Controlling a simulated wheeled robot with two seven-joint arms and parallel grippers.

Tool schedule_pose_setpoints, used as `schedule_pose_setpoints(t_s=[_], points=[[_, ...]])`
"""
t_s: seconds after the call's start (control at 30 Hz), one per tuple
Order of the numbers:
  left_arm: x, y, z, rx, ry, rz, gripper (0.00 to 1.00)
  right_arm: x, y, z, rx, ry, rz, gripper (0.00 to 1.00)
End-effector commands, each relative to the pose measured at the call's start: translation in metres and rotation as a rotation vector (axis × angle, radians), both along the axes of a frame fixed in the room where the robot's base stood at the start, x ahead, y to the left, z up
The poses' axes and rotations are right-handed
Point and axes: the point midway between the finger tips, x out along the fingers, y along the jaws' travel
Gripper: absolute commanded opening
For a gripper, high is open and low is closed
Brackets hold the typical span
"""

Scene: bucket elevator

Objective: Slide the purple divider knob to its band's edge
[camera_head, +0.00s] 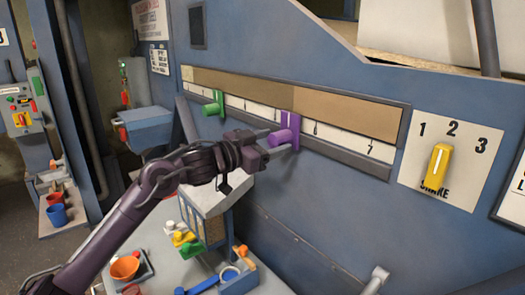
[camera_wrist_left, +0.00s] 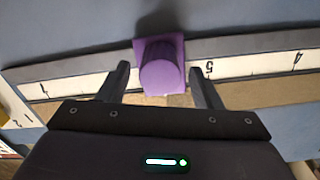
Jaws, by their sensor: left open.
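The purple divider knob (camera_head: 285,135) sits on the numbered white scale (camera_head: 337,137) of the blue wall panel, right of the green knob (camera_head: 213,105). A tan band (camera_head: 350,107) runs above the scale. My left gripper (camera_head: 281,143) reaches in from the left at the purple knob. In the left wrist view, the purple knob (camera_wrist_left: 161,68) stands between the two open fingers of my left gripper (camera_wrist_left: 162,83), with a gap on each side. The numbers 5 and 4 show to its right there. My right gripper is not in view.
A yellow knob (camera_head: 437,168) on a plate marked 1, 2, 3 is at the right. A table below holds an orange bowl (camera_head: 125,267), a box-like stand (camera_head: 207,210) and small colored parts. A grey ledge (camera_head: 340,157) runs under the scale.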

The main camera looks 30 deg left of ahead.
Motion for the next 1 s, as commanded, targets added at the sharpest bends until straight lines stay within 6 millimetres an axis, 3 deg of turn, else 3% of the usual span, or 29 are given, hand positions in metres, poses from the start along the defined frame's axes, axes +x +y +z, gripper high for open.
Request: schedule_pose_setpoints(t_s=[0.1,0.33,1.0], points=[[-0.018,0.005,-0.006,0.006,0.001,-0.002,0.59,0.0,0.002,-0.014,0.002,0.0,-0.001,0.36],[-0.037,0.013,-0.002,0.002,0.0,-0.001,0.59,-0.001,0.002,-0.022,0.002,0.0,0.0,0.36],[-0.04,0.014,0.0,0.001,0.0,-0.001,0.59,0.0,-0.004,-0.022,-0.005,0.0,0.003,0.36]])
